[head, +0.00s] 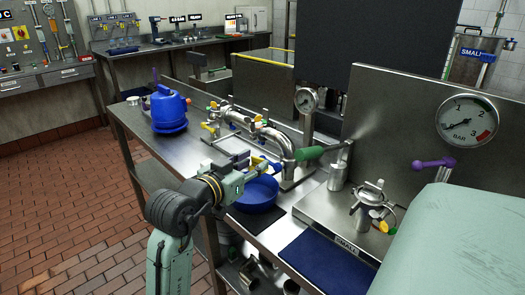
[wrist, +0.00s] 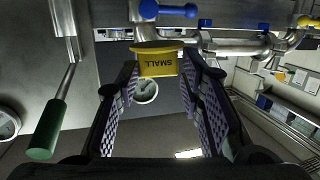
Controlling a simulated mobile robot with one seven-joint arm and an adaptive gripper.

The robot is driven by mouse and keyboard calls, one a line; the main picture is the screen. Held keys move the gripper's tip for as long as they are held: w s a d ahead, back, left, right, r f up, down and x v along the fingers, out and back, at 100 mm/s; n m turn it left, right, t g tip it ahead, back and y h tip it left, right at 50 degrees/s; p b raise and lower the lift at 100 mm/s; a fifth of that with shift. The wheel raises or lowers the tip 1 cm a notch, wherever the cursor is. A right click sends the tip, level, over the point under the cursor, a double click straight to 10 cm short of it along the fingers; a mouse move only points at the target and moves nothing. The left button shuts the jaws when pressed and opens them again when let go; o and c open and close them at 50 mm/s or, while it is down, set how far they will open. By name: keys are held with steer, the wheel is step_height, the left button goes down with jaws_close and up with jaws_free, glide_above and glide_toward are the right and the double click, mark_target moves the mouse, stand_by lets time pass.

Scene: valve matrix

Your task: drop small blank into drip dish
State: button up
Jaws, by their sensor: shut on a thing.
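My gripper (head: 262,166) is in the middle of the head view, by the pipe manifold. In the head view only a bit of yellow shows at the fingertips. The blank looks close to the pipework, and I cannot tell whether it touches it. The drip dish (head: 262,196), a round blue bowl, sits on the steel bench just below my gripper, partly hidden by it. I cannot make out the dish in the wrist view.
Steel pipes with coloured handles (head: 250,124) run above the bench. A blue canister (head: 168,110) stands at the left bench end. A gauge panel (head: 400,120) rises on the right.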

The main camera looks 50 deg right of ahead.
steer(key=shift+d+f, duration=0.15)
steer(key=shift+d, duration=0.05)
step_height(320, 180, down, 6)
steer(key=b, duration=0.5)
steer(key=shift+a, duration=0.1)
steer(key=shift+r, duration=0.2)
steer(key=o, duration=0.9)
steer(key=v, duration=1.2)
steer(key=shift+f, duration=0.1)
